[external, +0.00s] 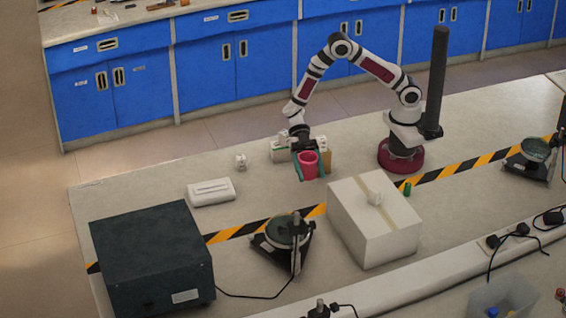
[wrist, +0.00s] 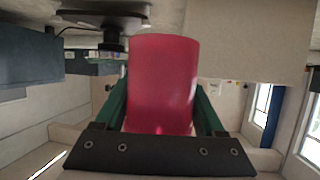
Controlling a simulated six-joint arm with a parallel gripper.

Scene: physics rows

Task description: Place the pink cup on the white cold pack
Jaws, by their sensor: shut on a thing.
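The pink cup (external: 308,164) is held in my gripper (external: 309,171), whose green fingers sit on either side of it. The cup looks upright in the external view, and I cannot tell exactly how high above the bench it is. In the wrist view the cup (wrist: 163,85) fills the middle between the fingers (wrist: 160,112). The white cold pack (external: 211,192) lies flat on the bench, to the left of my gripper and apart from it. I do not make out the cold pack in the wrist view.
A white box (external: 374,222) with a small white item on top stands right of the cup. Small containers (external: 281,151) stand behind my gripper. A dark box (external: 152,262) and a black stand (external: 285,240) are in front. The bench between cup and cold pack looks clear.

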